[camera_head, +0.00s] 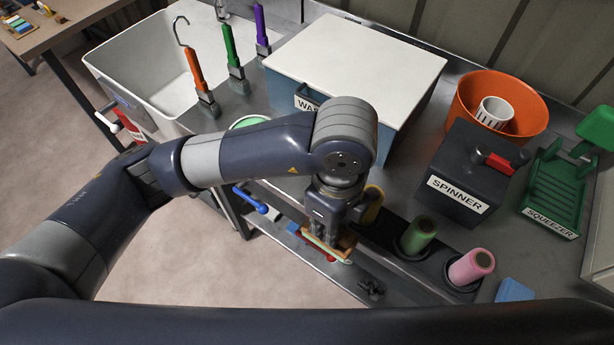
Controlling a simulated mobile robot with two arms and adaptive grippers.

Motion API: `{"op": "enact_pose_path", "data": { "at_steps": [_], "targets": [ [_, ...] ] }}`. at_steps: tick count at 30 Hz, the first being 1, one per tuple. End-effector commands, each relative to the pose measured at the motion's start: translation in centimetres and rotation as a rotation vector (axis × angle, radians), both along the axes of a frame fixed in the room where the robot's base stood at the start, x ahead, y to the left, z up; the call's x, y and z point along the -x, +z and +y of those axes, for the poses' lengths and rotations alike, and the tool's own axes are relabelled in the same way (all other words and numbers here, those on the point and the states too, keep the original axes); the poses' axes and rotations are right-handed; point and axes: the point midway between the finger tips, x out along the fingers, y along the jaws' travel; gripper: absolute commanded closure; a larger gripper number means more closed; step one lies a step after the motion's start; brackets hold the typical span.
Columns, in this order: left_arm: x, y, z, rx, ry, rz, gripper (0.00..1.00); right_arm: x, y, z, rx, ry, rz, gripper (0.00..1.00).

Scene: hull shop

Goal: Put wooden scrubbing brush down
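My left gripper (331,236) is near the middle of the view, pointing down over the front edge of the grey counter. It appears shut on the wooden scrubbing brush (346,246), a tan block with a pale greenish edge, partly hidden by the fingers. I cannot tell whether the brush touches the surface below. My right gripper is not in view.
Behind my arm stands a white-lidded blue box (355,60). A spinner box (470,170), green squeezer (560,185), orange tub (530,105), and green (418,235) and pink (470,267) rolls are to the right. A white sink (150,65) is at left.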

Motion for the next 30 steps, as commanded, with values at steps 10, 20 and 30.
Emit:
{"op": "enact_pose_path", "data": {
  "at_steps": [10,20,30],
  "targets": [
    [-0.6,0.0,0.2,-0.001,0.005,0.002,1.00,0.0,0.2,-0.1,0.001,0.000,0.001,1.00],
    [-8.2,-0.7,2.3,-0.003,0.009,0.005,1.00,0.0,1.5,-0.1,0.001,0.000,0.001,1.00],
    [-13.7,-1.2,3.6,-0.001,0.001,0.000,1.00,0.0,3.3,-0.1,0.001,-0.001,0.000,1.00]
  ]
}}
